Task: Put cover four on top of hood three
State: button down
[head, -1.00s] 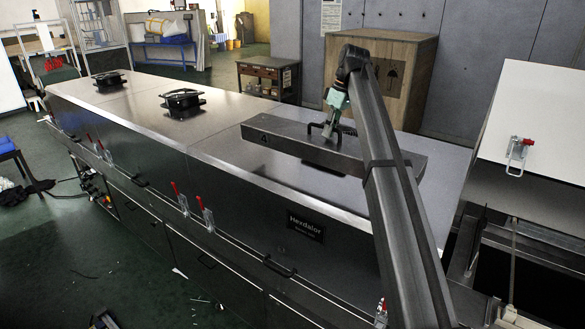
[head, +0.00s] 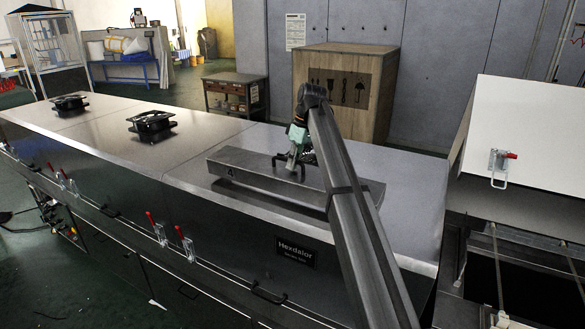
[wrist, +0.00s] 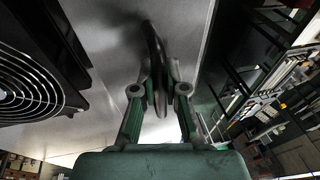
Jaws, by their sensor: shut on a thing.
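Cover four is a long, flat grey metal slab (head: 250,177) marked "4", with a black handle on top. My gripper (head: 297,165) is shut on that handle. In the wrist view, the dark curved handle (wrist: 157,60) sits between my gripper's green fingers (wrist: 158,88). The slab is over the nearest steel hood top (head: 405,185), with a dark shadow or reflection beneath it. I cannot tell whether it touches the top. No number shows on this hood, so I cannot confirm that it is hood three.
Two black fan units (head: 151,122) (head: 69,103) stand on the hood tops farther left. Red-handled clamps (head: 157,229) line the front face. A raised white panel (head: 530,125) stands over an open section at right. A wooden crate (head: 385,85) stands behind the row.

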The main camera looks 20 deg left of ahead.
notch_tip(320, 180, down, 2)
jog(key=shift+f+p, duration=0.2)
jog(key=shift+p, duration=0.2)
jog(key=c, duration=1.2)
grip_release()
jog(key=shift+f, duration=0.1)
